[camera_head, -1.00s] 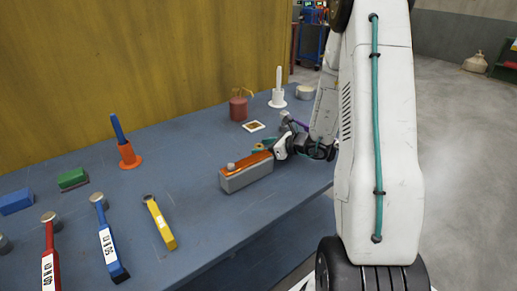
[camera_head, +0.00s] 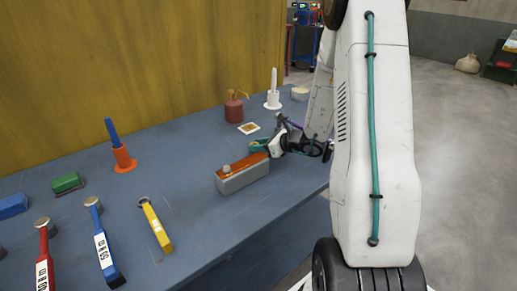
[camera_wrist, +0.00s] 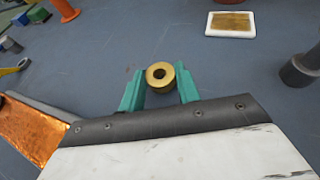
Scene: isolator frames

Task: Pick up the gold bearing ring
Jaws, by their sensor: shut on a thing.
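The gold bearing ring (camera_wrist: 160,76) shows in the wrist view, a short thick ring with a dark hole facing the camera. It sits between the green fingertips of my gripper (camera_wrist: 160,88), which are closed on its two sides. I cannot tell for sure whether the ring is clear of the table. In the head view my gripper (camera_head: 262,146) is low over the blue table, just behind the grey block with the orange top. The ring is too small to make out in that view.
The grey block with an orange top (camera_head: 243,178) stands close to my gripper; its copper top shows in the wrist view (camera_wrist: 32,128). A white-framed tile (camera_head: 249,128), a red oil can (camera_head: 235,108) and a white post (camera_head: 273,97) stand behind. Tools lie left on the blue table (camera_head: 205,230).

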